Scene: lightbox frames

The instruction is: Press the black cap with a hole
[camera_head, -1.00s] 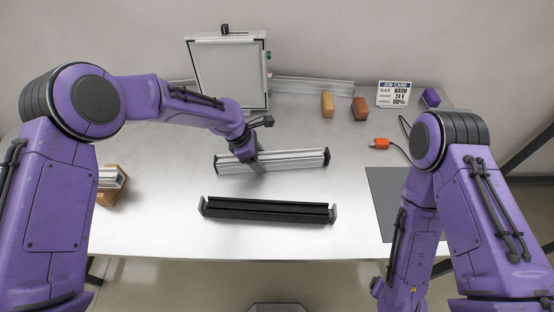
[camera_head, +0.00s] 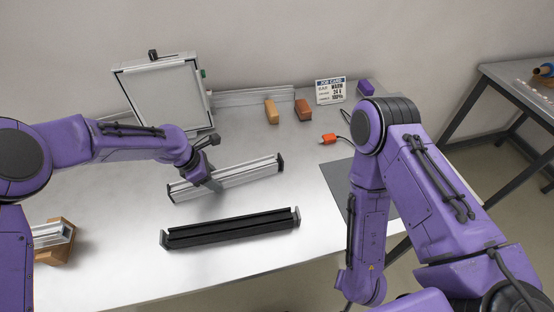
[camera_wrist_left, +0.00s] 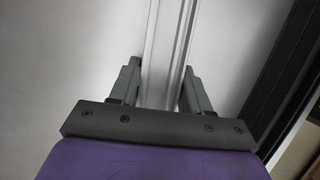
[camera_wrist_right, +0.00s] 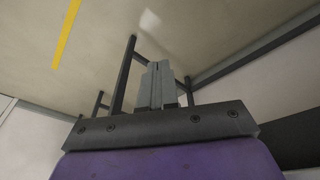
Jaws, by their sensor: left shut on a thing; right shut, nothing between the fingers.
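A silver light bar (camera_head: 245,176) with dark end caps lies at mid-table in the head view. One dark cap (camera_head: 281,163) is at its right end and another (camera_head: 171,194) at its left end; no hole can be made out in either. My left gripper (camera_head: 213,184) is shut on the bar left of its middle. In the left wrist view the bar (camera_wrist_left: 165,55) runs between the two fingers (camera_wrist_left: 158,88). My right gripper (camera_wrist_right: 157,85) is shut and empty in its wrist view, away from the bar; the head view does not show its fingers.
A black channel (camera_head: 230,229) with upright ends lies in front of the bar. Behind stand a framed panel (camera_head: 165,95), two blocks (camera_head: 272,111), a job card (camera_head: 330,91) and an orange connector (camera_head: 328,139). A wooden holder (camera_head: 62,250) stands at left, a grey mat (camera_head: 345,185) at right.

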